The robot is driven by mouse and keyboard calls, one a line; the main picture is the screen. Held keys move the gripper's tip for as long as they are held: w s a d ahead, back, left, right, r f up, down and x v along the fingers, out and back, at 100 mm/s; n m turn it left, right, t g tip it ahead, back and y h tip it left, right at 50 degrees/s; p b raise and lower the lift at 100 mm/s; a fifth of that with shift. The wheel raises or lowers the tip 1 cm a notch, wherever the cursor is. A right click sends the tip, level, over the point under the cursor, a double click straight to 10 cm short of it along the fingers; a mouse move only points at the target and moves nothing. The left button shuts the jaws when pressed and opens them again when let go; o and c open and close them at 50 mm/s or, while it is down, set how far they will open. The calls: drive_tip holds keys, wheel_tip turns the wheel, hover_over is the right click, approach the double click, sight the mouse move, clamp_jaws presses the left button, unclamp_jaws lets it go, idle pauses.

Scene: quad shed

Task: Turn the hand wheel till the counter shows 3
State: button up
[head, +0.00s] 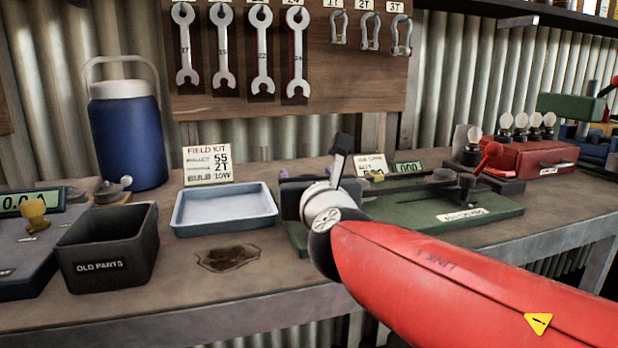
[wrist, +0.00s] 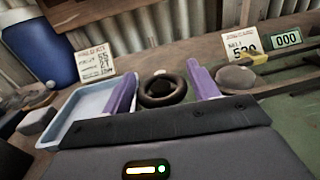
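The hand wheel (wrist: 163,98) is a dark ring, seen in the wrist view between the two purple fingers of my gripper (wrist: 162,74). The fingers are apart, with a visible gap to the wheel on the left; whether the right finger touches it I cannot tell. In the head view my arm hides the wheel. The counter (head: 407,168) is a small green display at the back of the bench and reads 000. It also shows in the wrist view (wrist: 286,38), reading 000.
A green fixture base (head: 490,206) with a lever lies right of my gripper. A blue-grey tray (head: 226,222) and a dark OLD PARTS bin (head: 108,262) stand to the left. A blue jug (head: 127,140) and a FIELD KIT card (head: 208,164) stand behind. A red lamp box (head: 530,155) is at right.

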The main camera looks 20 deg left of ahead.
drive_tip(key=c, duration=0.6)
drive_tip(key=b, duration=0.3)
drive_tip(key=shift+f+n+g+y, duration=0.3)
drive_tip(key=shift+y, duration=0.1)
drive_tip(key=n+y+b, duration=0.1)
drive_tip(key=b, duration=0.2)
drive_tip(key=shift+f+g, duration=0.1)
drive_tip(key=shift+g, duration=0.3)
drive_tip(key=y+b, duration=0.1)
drive_tip(key=b, duration=0.1)
drive_tip(key=shift+n+g+b, duration=0.3)
drive_tip(key=shift+n+b, duration=0.05)
drive_tip(key=shift+n, duration=0.05)
drive_tip(key=shift+r+n+g+y+b, duration=0.35)
drive_tip(key=shift+n+g+y+b, duration=0.05)
drive_tip(key=shift+y+b, duration=0.3)
drive_tip(key=o, duration=1)
drive_tip(key=shift+c, duration=0.2)
